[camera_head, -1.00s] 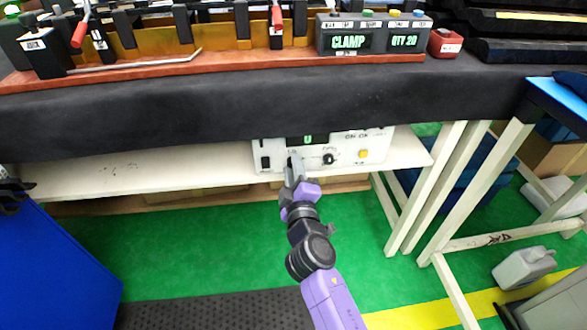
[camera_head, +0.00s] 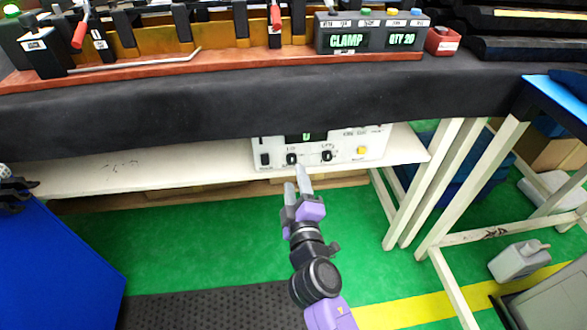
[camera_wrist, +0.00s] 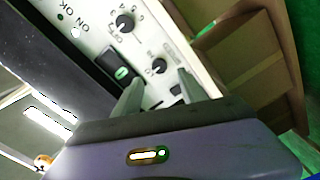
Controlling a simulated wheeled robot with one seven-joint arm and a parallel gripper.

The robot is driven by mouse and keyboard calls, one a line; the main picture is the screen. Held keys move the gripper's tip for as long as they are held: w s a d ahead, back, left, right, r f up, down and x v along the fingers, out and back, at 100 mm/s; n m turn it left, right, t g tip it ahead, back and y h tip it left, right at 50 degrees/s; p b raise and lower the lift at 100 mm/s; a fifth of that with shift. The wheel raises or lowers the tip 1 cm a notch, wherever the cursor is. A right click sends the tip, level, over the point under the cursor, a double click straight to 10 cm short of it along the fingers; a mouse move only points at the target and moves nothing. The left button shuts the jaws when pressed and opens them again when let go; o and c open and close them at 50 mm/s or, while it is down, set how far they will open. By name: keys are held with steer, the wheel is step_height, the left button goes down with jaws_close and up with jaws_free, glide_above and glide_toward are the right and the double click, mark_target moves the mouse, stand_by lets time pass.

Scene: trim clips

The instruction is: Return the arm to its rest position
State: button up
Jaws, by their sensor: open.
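My gripper (camera_head: 298,182) is at the end of my purple and grey arm, in the middle of the head view. Its two grey fingers point up toward a white control box (camera_head: 343,147) under the bench and hold nothing. I cannot tell the exact gap between fingertips and panel.
The control box stands on a white shelf (camera_head: 190,170) below the black-covered bench (camera_head: 230,103). White table legs (camera_head: 425,185) are to the right and a blue cabinet (camera_head: 62,262) to the left. Green floor (camera_head: 200,250) lies open around my arm. A grey jug (camera_head: 518,262) stands at right.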

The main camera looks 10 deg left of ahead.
steer(key=shift+v, duration=1)
